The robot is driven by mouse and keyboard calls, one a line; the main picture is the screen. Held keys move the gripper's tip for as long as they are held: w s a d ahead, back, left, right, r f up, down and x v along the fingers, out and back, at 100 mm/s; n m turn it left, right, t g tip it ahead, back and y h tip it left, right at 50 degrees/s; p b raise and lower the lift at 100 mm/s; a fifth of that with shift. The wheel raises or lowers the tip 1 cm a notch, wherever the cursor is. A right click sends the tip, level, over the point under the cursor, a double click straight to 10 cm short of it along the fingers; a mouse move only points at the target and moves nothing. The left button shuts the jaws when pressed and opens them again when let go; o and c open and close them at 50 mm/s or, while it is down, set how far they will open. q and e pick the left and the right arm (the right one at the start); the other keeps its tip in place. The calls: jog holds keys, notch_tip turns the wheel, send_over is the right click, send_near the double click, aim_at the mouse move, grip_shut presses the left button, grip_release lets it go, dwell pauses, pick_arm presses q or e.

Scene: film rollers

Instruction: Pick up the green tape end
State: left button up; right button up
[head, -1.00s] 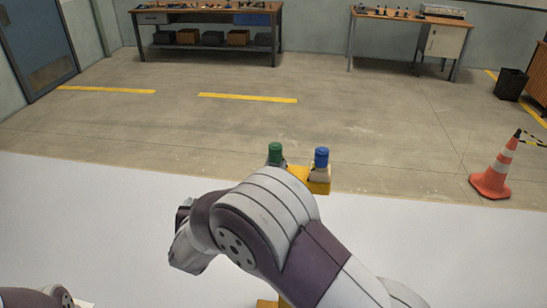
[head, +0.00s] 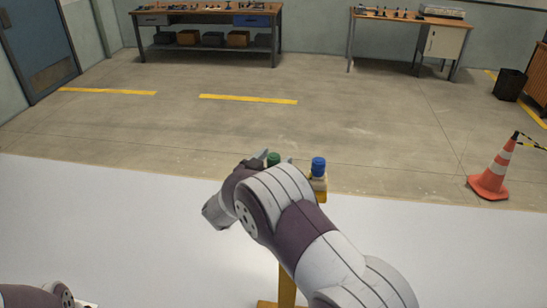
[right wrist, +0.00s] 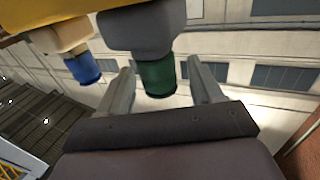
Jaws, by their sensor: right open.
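The green tape end (head: 273,159) sticks up at the top of a yellow stand in the head view, partly hidden by my right arm. In the right wrist view, the green end (right wrist: 157,78) hangs from a dark grey holder and appears between the two fingers of my right gripper (right wrist: 160,68). The gripper is open, with a gap visible on each side of the green end. In the head view the right gripper (head: 262,158) is mostly hidden behind my wrist. My left gripper is not seen; only part of the left arm shows at the lower left.
A blue end (head: 319,167) in a pale holder stands just right of the green one; it also shows in the wrist view (right wrist: 83,68). The yellow stand (head: 287,287) rises from the white table (head: 120,235). The table's left side is clear. An orange cone (head: 490,180) stands beyond.

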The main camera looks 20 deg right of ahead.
aim_at(277, 157)
jog(key=shift+w+d+f, duration=0.1)
jog(key=shift+w+d, duration=0.1)
jog(key=shift+d, duration=0.1)
jog(key=shift+s+a, duration=0.1)
grip_shut()
jog(key=shift+r, duration=0.45)
jog(key=r, duration=0.1)
jog(key=r+b, duration=0.1)
jog(key=r, duration=0.1)
jog(key=shift+s+d+r+b, duration=0.3)
jog(key=shift+s+r+b, duration=0.05)
jog(key=shift+s+r, duration=0.05)
jog(key=s+d+r+b, duration=0.2)
jog(key=s+d+r, duration=0.4)
jog(key=s, duration=0.2)
jog(key=shift+s+r, duration=0.25)
jog(key=shift+s, duration=0.15)
jog(key=shift+f, duration=0.1)
